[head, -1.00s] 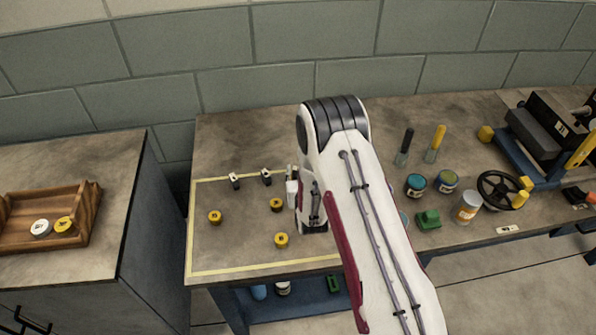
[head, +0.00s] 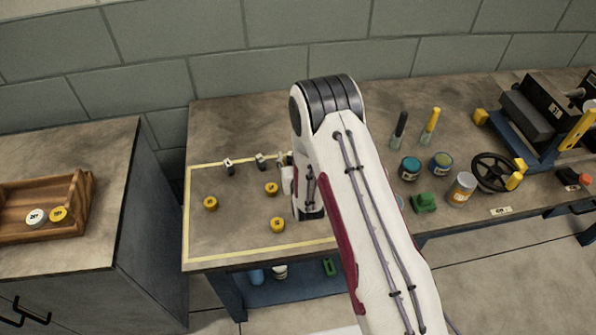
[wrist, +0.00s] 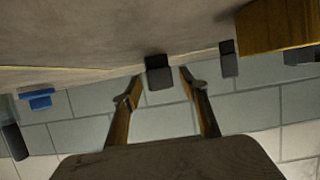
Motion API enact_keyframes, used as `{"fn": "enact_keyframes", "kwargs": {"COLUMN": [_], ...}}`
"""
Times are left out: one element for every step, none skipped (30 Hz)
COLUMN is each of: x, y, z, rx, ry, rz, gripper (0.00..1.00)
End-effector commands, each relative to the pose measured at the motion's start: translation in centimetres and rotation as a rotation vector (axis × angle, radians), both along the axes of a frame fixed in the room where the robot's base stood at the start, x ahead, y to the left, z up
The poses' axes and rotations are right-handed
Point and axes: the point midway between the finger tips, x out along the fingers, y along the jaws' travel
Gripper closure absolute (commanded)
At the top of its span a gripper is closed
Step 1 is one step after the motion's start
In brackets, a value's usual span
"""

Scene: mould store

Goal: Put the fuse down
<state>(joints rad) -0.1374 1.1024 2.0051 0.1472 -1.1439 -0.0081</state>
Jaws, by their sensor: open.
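My gripper (head: 284,166) is low over the yellow-taped area (head: 187,225) of the bench, at its back right side. In the wrist view its two fingers (wrist: 161,76) are apart. A dark block (wrist: 159,68) shows between and beyond the fingertips; I cannot tell whether it touches them. A second dark block (wrist: 229,62) is to its right. In the head view two small black-and-white pieces (head: 228,167) (head: 260,161) stand by the back tape. Yellow round pieces with marks (head: 210,203) (head: 271,189) (head: 277,224) lie inside the tape. I cannot tell which piece is the fuse.
A wooden tray (head: 84,195) with a white and a yellow disc stands on the left cabinet. Jars (head: 410,168), a green block (head: 424,203), a can (head: 461,189) and a handwheel (head: 492,172) stand to the right. The taped area's front left is clear.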

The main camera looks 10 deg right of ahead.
Motion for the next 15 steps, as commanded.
{"fn": "enact_keyframes", "kwargs": {"x": [-0.4, -0.7, -1.0, -1.2, -1.5, -1.9, -2.2, -2.5, -2.9, -3.2, -3.5, -3.9, -4.2, -4.5, -4.9], "y": [0.0, 0.0, 0.0, 0.0, 0.0, 0.0, 0.0, 0.0, 0.0, 0.0, 0.0, 0.0, 0.0, 0.0, 0.0], "z": [0.2, 0.3, 0.4, 0.6, 0.7, 0.8, 0.9, 1.0, 1.2, 1.3, 1.5, 1.7, 1.8, 1.9, 2.0], "rx": [0.000, 0.000, 0.000, 0.000, 0.000, 0.000, 0.000, 0.000, 0.000, 0.000, 0.000, 0.000, 0.000, 0.000, 0.000], "ry": [0.001, 0.001, 0.001, 0.000, 0.000, 0.001, 0.001, 0.001, 0.001, 0.001, 0.001, 0.000, 0.001, 0.001, 0.001], "rz": [0.000, 0.000, 0.000, 0.000, 0.000, 0.000, 0.000, 0.000, 0.000, 0.000, 0.000, 0.000, 0.000, 0.000, 0.000], "gripper": [0.57, 0.57, 0.57, 0.57, 0.57, 0.57, 0.57, 0.57, 0.57, 0.57, 0.57, 0.57, 0.57, 0.57, 0.57]}}
